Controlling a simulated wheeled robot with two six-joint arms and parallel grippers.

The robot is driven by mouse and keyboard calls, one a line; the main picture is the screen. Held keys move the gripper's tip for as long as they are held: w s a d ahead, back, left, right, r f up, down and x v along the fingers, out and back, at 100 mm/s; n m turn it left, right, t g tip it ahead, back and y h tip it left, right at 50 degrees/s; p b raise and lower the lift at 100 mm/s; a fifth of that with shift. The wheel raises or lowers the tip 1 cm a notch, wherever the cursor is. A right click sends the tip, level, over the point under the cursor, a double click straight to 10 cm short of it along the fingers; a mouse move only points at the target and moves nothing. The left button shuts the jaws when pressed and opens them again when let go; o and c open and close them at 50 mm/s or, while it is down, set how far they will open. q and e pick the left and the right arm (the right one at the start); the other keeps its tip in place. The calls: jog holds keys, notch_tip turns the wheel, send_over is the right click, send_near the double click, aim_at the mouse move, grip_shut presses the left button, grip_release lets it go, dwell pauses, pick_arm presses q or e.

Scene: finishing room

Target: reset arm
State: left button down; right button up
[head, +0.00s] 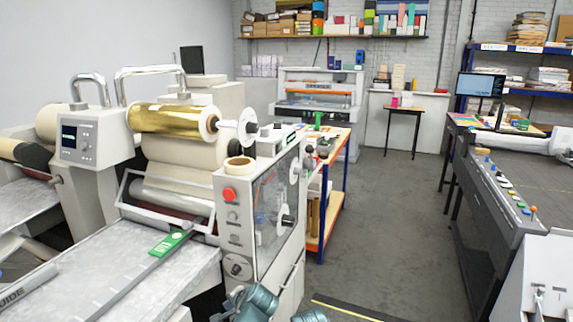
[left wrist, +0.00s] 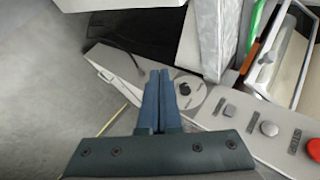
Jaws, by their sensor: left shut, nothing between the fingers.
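My left gripper (left wrist: 159,80) shows in the left wrist view with its two blue fingers together and nothing between them. It is beside the laminating machine's control panel, whose red button (left wrist: 269,128) and round dial (left wrist: 188,90) lie right of the fingers. I cannot tell whether the fingers touch the machine. In the head view, teal parts of my arm (head: 256,303) show at the bottom edge, below the machine's side panel. The fingers are hard to make out there. I do not see my right gripper.
The laminating machine (head: 232,200) with a gold foil roll (head: 165,118) stands close at left. A green tool (head: 170,242) lies on its bed. A long grey machine (head: 515,190) stands at right. Open floor (head: 385,215) lies between, with a small table (head: 404,110) behind.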

pick_arm(q)
jog(key=s+d+f+n+g+h, duration=0.2)
jog(key=s+d, duration=0.3)
jog(key=s, duration=0.4)
jog(key=s+d+f+n+g+h, duration=0.2)
jog(key=s+d+f+n+g, duration=0.1)
jog(key=s, duration=0.7)
jog(key=d+f+g, duration=0.1)
jog(key=d+g, duration=0.1)
jog(key=d, duration=0.1)
jog(key=shift+d+f+h, duration=0.25)
jog(key=shift+f+h, duration=0.1)
jog(key=shift+h, duration=0.05)
